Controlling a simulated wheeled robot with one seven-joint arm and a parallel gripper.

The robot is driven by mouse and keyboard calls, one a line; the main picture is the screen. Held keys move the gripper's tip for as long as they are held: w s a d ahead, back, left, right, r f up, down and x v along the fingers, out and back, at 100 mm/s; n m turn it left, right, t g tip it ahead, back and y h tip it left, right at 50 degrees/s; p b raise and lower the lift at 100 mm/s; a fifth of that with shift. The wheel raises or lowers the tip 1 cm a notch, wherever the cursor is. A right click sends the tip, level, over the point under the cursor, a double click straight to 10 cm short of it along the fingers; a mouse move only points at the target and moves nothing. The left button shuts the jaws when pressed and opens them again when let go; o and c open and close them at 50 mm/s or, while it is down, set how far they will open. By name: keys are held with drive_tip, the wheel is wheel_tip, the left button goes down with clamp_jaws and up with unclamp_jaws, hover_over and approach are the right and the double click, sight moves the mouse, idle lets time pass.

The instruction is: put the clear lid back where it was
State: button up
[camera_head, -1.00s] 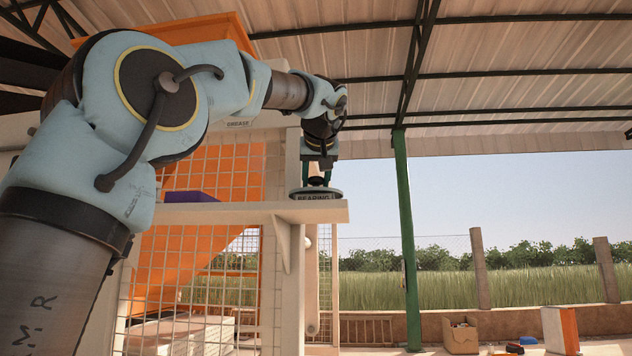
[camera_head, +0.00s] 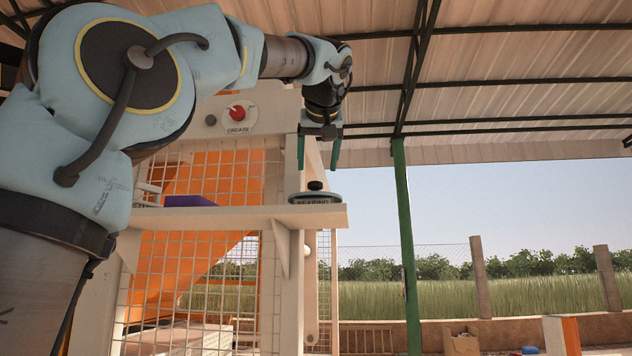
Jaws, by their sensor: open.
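A round, flat lid-like piece (camera_head: 326,196) with a dark knob (camera_head: 315,185) rests on the right end of the cream shelf (camera_head: 210,218). Lettering that seems to read BEARING shows along its front edge. I cannot tell from here whether it is clear or what lies under it. My gripper (camera_head: 318,166) points down above the knob, with its two green fingers spread apart and nothing between them. The fingertips are a little higher than the knob and not touching it.
A purple block (camera_head: 190,200) lies on the shelf to the left. Behind stands the press frame with wire mesh (camera_head: 200,280) and a red button (camera_head: 237,113) marked GREASE. A green post (camera_head: 407,250) stands to the right. The air right of the shelf is open.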

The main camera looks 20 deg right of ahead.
drive_tip(key=shift+v, duration=2.1)
